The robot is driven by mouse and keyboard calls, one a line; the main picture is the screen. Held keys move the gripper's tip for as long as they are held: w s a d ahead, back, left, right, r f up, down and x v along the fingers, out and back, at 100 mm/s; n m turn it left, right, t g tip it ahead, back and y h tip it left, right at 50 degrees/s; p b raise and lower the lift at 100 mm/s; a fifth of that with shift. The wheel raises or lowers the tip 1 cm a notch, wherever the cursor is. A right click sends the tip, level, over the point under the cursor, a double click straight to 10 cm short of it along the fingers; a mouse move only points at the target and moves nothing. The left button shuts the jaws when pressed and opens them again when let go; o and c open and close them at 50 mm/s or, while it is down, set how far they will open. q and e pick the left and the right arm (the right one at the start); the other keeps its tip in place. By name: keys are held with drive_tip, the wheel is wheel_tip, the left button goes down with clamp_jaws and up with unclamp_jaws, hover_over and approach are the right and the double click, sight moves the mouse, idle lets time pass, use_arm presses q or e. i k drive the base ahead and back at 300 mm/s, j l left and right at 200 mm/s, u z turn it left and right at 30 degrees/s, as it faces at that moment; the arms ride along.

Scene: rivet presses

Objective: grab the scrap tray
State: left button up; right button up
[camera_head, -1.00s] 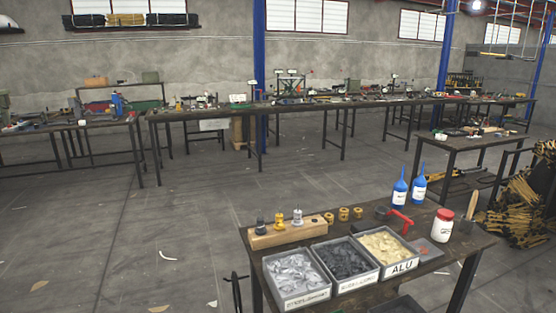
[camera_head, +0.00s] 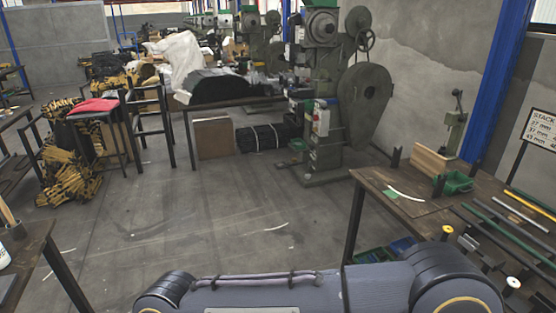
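No tray that I can identify as the scrap tray shows now. A green bin (camera_head: 374,256) and a blue bin (camera_head: 403,246) show low beneath that bench, partly hidden by my arm. A link of my own arm crosses the bottom of the view. Neither of my grippers is in view, so their state and what they hold are hidden.
The right workbench (camera_head: 394,207) carries several rods and a curved white strip. Large green presses (camera_head: 323,120) stand behind. A wooden table edge (camera_head: 30,245) is at the lower left. Brass-coloured bundles (camera_head: 70,178) lie at the left. The middle floor is mostly clear.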

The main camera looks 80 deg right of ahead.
sight(457, 182)
drive_tip(key=z, duration=4)
drive_tip(key=i+j, duration=0.3)
drive_tip(key=i+u, duration=0.05)
drive_tip(key=i, duration=0.05)
